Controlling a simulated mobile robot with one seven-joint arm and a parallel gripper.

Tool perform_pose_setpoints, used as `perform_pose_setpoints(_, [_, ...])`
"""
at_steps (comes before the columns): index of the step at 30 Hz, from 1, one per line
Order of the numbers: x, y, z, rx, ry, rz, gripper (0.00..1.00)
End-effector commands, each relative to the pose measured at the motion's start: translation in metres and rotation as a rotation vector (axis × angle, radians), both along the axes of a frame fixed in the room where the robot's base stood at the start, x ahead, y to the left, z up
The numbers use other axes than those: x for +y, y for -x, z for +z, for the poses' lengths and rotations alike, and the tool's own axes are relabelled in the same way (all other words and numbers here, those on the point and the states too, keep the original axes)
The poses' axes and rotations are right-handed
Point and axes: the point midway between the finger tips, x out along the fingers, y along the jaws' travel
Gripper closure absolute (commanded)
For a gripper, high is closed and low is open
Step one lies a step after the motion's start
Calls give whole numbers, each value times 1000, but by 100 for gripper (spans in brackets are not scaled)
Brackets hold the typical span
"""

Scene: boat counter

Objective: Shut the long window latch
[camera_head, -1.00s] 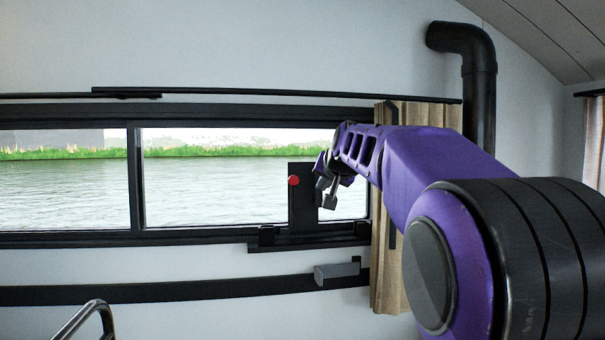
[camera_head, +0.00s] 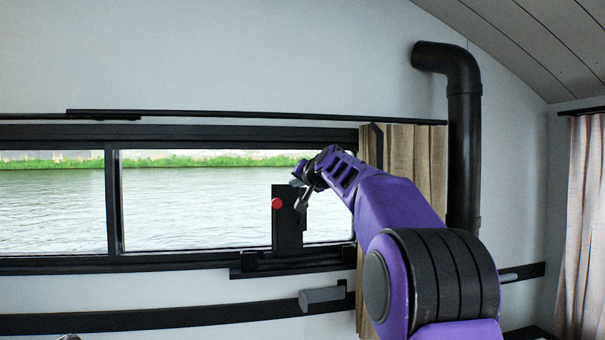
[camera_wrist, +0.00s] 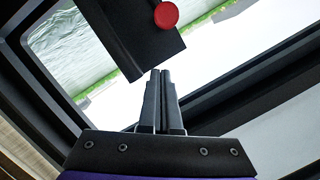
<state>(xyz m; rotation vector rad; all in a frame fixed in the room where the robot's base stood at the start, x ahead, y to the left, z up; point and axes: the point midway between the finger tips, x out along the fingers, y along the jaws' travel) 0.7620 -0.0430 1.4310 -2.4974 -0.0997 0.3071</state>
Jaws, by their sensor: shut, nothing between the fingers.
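The long latch appears to be the black upright plate (camera_head: 288,228) with a red round knob (camera_head: 277,204) near its top left corner. It stands at the lower right of the window. In the wrist view the plate (camera_wrist: 122,32) and red knob (camera_wrist: 166,15) are at the top, in front of the glass. My gripper (camera_head: 299,207) is shut and empty at the plate's upper right. In the wrist view its closed fingertips (camera_wrist: 161,73) lie just below the plate's edge; I cannot tell whether they touch it.
The dark window frame (camera_head: 112,200) surrounds the panes. A curtain (camera_head: 425,165) and black pipe (camera_head: 464,150) stand to the right. Below the sill, a dark rail (camera_head: 150,322) runs along the wall, with a grey cylinder (camera_head: 322,296) near its right end.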

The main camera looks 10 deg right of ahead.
Motion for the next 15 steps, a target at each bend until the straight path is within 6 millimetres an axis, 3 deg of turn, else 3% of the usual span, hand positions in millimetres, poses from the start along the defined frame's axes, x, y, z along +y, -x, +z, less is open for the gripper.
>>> perform_pose_setpoints(1, [3, -9, 0, 2, 1, 3, 100])
perform_pose_setpoints(3, [11, -5, -16, 3, 0, 3, 100])
perform_pose_setpoints(7, [20, -5, -27, 0, -1, 1, 100])
perform_pose_setpoints(15, [25, -5, -34, 0, 0, 0, 100])
